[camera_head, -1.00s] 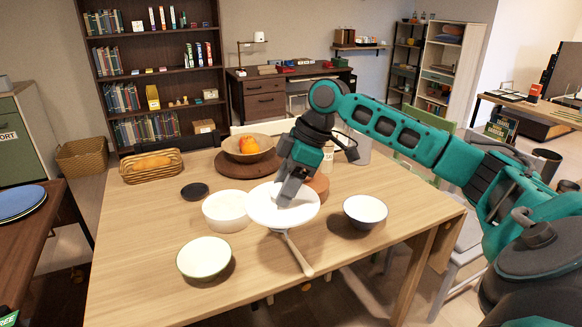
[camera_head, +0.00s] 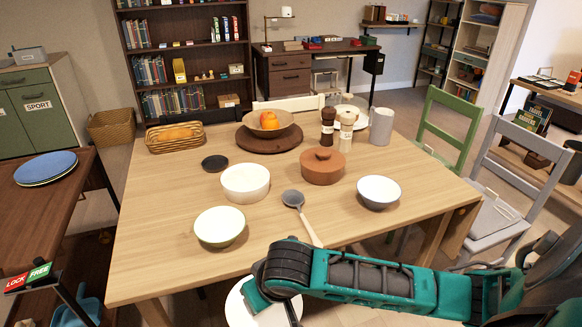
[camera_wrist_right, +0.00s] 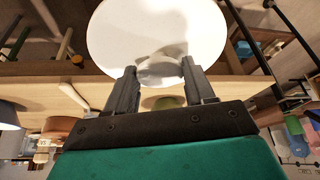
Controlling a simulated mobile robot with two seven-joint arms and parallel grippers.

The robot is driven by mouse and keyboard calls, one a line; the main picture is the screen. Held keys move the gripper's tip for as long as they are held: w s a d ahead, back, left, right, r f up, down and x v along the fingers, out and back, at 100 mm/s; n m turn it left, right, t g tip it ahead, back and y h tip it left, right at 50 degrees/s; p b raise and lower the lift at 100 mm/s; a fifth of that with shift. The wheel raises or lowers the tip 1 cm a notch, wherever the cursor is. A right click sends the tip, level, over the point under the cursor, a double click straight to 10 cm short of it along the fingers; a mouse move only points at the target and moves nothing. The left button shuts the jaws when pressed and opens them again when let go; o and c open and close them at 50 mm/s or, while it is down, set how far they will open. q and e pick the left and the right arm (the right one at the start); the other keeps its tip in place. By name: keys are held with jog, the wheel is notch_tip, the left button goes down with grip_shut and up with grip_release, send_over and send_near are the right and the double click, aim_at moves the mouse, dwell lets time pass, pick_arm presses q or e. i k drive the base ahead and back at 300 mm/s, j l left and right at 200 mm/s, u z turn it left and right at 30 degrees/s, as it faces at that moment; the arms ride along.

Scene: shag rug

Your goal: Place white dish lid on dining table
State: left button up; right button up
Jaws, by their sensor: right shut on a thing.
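The white dish lid (camera_head: 258,310) is a round white disc at the bottom of the head view. My right gripper (camera_wrist_right: 160,72) is shut on its knob; the lid also fills the top of the wrist view (camera_wrist_right: 130,30). In the head view, my right arm partly covers the lid, which appears just in front of the near edge of the dining table (camera_head: 160,235). The light wood table bears several dishes. My left gripper is not in view.
On the table are a white dish (camera_head: 246,183), a brown lidded pot (camera_head: 322,168), a ladle (camera_head: 302,212), a green-white bowl (camera_head: 219,227), a white bowl (camera_head: 378,191) and a bread basket (camera_head: 175,138). The table's left front is clear. Chairs stand right.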

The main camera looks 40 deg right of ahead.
aim_at(387, 159)
jog(key=l+z, duration=0.8)
jog(key=z, duration=0.15)
jog(key=i+l+z, duration=0.1)
jog(key=z, duration=0.25)
jog(key=i+l+z, duration=0.1)
jog(key=z, duration=0.25)
jog(key=i+l+z, duration=0.55)
jog(key=i+u, duration=0.15)
jog(key=u, duration=0.25)
jog(key=i+l+u, duration=0.1)
jog(key=u, duration=0.35)
jog(key=i+l+u, duration=0.1)
jog(key=u, duration=0.3)
jog(key=i+l+u, duration=0.1)
jog(key=l+u, duration=0.2)
jog(key=u, duration=0.15)
jog(key=l+u, duration=0.2)
jog(key=u, duration=0.2)
